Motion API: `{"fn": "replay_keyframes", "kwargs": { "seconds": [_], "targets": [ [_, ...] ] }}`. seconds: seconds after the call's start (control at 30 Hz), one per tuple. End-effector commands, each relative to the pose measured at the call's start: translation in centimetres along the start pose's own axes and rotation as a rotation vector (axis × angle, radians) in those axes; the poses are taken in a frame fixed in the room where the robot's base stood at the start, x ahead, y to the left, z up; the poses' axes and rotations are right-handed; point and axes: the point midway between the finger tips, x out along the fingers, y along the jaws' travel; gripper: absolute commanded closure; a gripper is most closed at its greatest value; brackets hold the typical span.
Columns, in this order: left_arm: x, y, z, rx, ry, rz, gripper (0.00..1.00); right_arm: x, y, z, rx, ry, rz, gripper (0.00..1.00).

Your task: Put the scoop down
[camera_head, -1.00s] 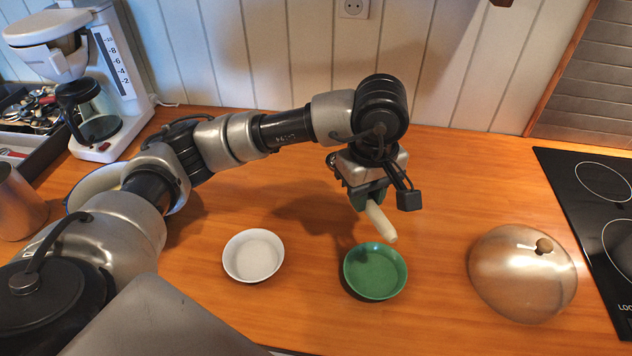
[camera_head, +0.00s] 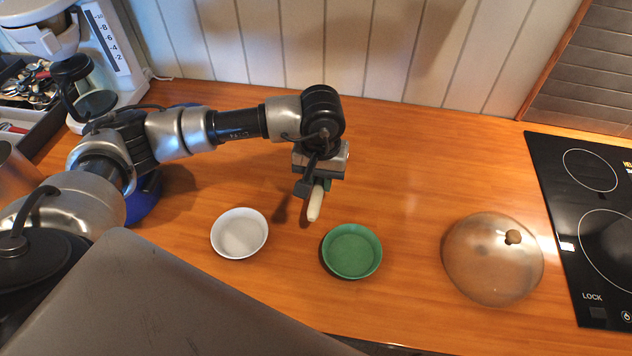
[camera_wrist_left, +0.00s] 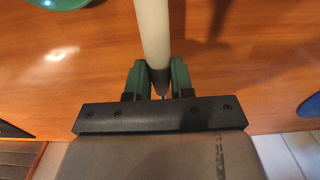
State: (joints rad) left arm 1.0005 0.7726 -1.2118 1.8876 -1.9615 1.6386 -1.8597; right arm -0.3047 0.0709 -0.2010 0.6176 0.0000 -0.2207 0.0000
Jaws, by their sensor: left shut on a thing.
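My left gripper (camera_head: 318,184) is over the wooden counter, behind and between the white bowl and the green bowl. It is shut on the scoop (camera_head: 315,206), of which a pale, rod-like part shows, pointing down toward the front. In the left wrist view the scoop (camera_wrist_left: 153,45) sits between the green finger pads of the gripper (camera_wrist_left: 156,78). The scoop's other end is hidden, and I cannot tell whether it touches the counter. My right gripper is not in view.
A white bowl (camera_head: 240,234) and a green bowl (camera_head: 352,252) stand in front. A domed lid (camera_head: 485,265) lies right, beside the black cooktop (camera_head: 590,200). A coffee maker (camera_head: 100,60) and a cutlery tray (camera_head: 45,125) stand at left. The counter (camera_head: 420,150) is clear at back right.

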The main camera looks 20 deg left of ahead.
Motion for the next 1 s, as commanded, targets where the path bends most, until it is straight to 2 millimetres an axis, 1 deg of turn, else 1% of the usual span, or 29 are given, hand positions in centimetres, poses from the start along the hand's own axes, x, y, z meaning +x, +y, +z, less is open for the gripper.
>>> {"fn": "replay_keyframes", "kwargs": {
  "seconds": [0.1,0.23,0.4,0.5,0.73,0.87,0.9,1.0],
  "targets": [
    [0.5,-0.8,-0.5,-0.001,0.001,-0.001,1.0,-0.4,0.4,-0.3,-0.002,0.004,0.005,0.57],
    [1.2,-0.9,-0.6,0.0,-0.001,0.0,1.0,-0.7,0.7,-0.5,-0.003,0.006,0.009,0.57],
    [3.6,-0.8,-0.6,0.0,-0.003,-0.001,1.0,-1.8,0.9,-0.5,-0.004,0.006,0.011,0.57],
    [4.6,-0.8,-0.6,0.0,-0.001,0.0,1.0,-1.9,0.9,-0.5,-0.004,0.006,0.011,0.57],
    [4.7,-0.8,-0.7,0.0,0.002,0.001,1.0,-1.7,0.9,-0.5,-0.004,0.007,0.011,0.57],
    [5.1,-0.8,-0.7,0.0,0.001,0.0,1.0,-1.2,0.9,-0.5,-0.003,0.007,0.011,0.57],
    [5.0,-0.8,-0.6,0.0,0.001,0.0,0.73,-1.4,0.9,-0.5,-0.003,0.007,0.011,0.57],
    [4.9,-0.8,-0.6,0.0,0.001,0.0,0.57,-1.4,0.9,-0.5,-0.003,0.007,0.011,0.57]
  ]
}}
